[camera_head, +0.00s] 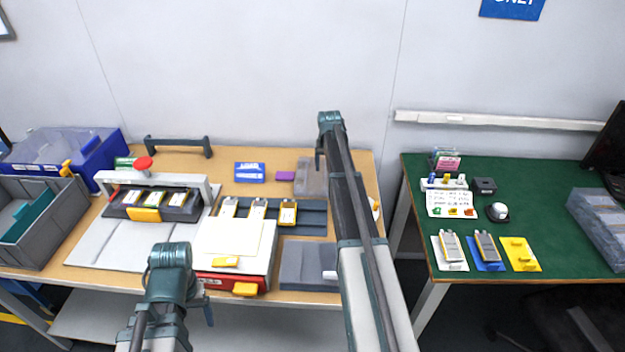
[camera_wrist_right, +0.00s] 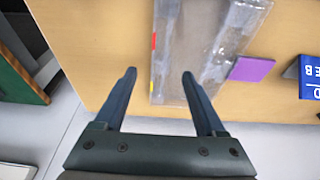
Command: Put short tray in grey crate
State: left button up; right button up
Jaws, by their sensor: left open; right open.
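The grey crate (camera_head: 65,232) stands at the left end of the wooden table, with a teal insert inside. A plain dark grey tray (camera_head: 302,262) lies at the front right of the table. A longer grey tray (camera_head: 314,215) behind it bears cells. A clear-covered tray (camera_head: 308,178) lies further back and shows in the right wrist view (camera_wrist_right: 210,50). My right gripper (camera_wrist_right: 158,76) is open and empty above its edge; in the head view my right arm partly hides this area. My left gripper (camera_head: 170,285) is low at the front, fingers unclear, apparently empty.
A red-button press (camera_head: 150,185) and a blue bin (camera_head: 95,155) stand at the left. A red-based fixture (camera_head: 230,275) stands at the middle front. A purple block (camera_head: 285,176) and blue box (camera_head: 249,172) lie at the back. A green table (camera_head: 560,225) stands apart at the right.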

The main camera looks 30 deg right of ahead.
aim_at(327, 174)
jog(key=b+x, duration=0.4)
jog(key=shift+w+d+f, duration=0.15)
jog(key=shift+w+f, duration=0.15)
jog(key=shift+f, duration=0.05)
jog(key=shift+r, duration=0.1)
jog(key=shift+c, duration=0.4)
grip_shut()
